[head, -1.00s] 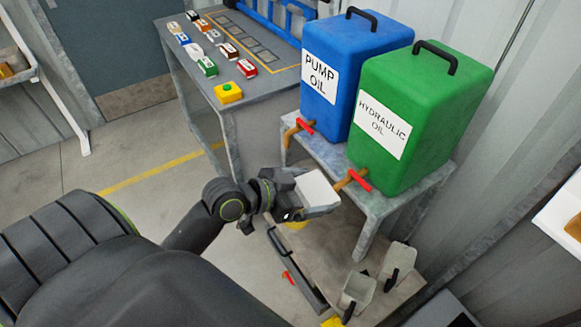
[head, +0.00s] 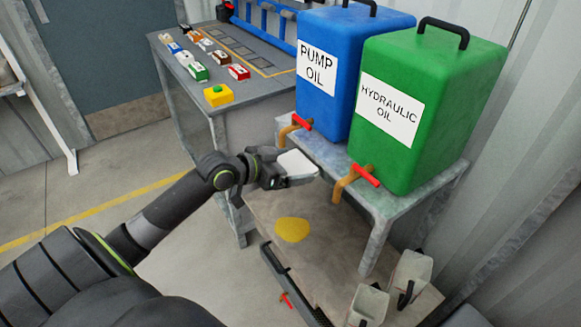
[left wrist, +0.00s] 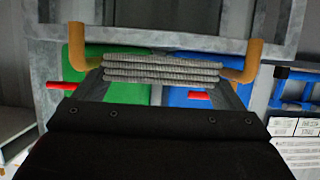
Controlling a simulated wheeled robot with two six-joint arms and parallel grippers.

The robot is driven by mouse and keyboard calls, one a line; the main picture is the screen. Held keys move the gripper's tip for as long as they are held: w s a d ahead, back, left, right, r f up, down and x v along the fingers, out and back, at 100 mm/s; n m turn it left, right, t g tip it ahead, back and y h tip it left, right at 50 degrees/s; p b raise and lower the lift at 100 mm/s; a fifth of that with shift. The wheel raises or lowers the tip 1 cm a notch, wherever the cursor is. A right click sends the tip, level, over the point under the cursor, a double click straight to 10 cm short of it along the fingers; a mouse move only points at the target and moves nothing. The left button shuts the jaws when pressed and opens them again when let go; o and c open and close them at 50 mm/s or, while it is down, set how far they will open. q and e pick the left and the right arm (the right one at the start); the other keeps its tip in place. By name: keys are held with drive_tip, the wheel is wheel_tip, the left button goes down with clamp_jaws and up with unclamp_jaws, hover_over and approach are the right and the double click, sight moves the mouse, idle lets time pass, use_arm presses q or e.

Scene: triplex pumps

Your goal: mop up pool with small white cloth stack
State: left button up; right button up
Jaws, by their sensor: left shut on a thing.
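The small white cloth stack (head: 297,163) is held in my left gripper (head: 290,174), which is shut on it. In the left wrist view the stack (left wrist: 162,69) shows as several grey-white layers between the fingers. The gripper is in the air in front of the blue pump oil tank. The yellow pool (head: 292,230) lies on the low board under the tank stand, below and apart from the cloth. My right gripper is not in view.
The blue tank (head: 345,60) and green hydraulic oil tank (head: 432,110) stand on a metal stand with taps (head: 355,183) jutting forward. Two grey jugs (head: 368,304) stand on the board (head: 330,255) at right. A bench (head: 215,120) with small coloured items is at left.

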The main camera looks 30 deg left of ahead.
use_arm(q)
wheel_tip(320, 180, down, 9)
drive_tip(key=b, duration=0.7)
drive_tip(key=shift+b, duration=0.4)
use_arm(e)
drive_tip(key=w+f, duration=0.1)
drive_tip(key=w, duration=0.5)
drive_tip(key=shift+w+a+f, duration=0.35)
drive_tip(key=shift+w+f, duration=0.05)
